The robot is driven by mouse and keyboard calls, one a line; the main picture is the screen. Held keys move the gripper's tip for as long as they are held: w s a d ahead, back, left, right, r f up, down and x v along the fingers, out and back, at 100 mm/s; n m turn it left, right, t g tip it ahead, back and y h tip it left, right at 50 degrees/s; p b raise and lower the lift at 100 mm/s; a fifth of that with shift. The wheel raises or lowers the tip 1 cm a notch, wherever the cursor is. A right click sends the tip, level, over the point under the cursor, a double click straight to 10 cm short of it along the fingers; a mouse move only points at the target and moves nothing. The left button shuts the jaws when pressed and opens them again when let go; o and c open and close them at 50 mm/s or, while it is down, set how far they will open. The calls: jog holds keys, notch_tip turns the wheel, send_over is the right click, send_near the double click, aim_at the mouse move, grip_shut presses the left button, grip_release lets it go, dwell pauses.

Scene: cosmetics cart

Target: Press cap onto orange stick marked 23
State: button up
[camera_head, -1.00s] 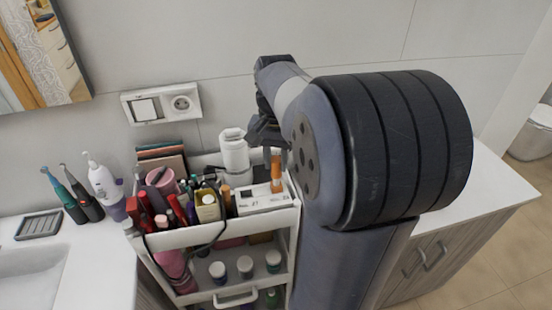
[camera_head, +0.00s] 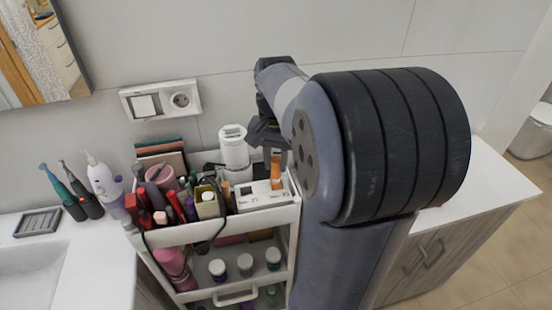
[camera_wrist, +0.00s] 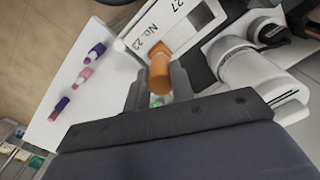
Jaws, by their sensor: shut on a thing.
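My gripper (camera_wrist: 158,90) is shut on an orange piece that looks like the cap (camera_wrist: 160,70), seen nearly end-on in the wrist view. It is right beside the white holder (camera_wrist: 178,28), which is marked "No. 23" and "27". In the head view, an upright orange piece (camera_head: 277,180) stands at the right end of the holder (camera_head: 258,198), just below my dark gripper fingers (camera_head: 266,132). I cannot tell stick from cap there, nor whether they touch, because the cap hides what is behind it in the wrist view.
The white cart (camera_head: 215,234) is crowded with cosmetics left of the holder. A white bottle (camera_head: 233,150) stands close behind it. Several small jars sit on the lower shelf. A wall socket (camera_head: 181,100) is behind, and a white counter (camera_head: 490,185) is at the right.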

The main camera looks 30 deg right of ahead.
jog(key=shift+f+b, duration=0.3)
jog(key=shift+f, duration=0.35)
dwell(0.6)
dwell(0.3)
jog(key=o, duration=1.5)
jog(key=shift+r, duration=0.1)
jog(key=shift+r+p, duration=3.6)
jog(key=shift+r, duration=0.4)
jog(key=shift+f, duration=0.1)
jog(key=shift+c, duration=0.4)
grip_shut()
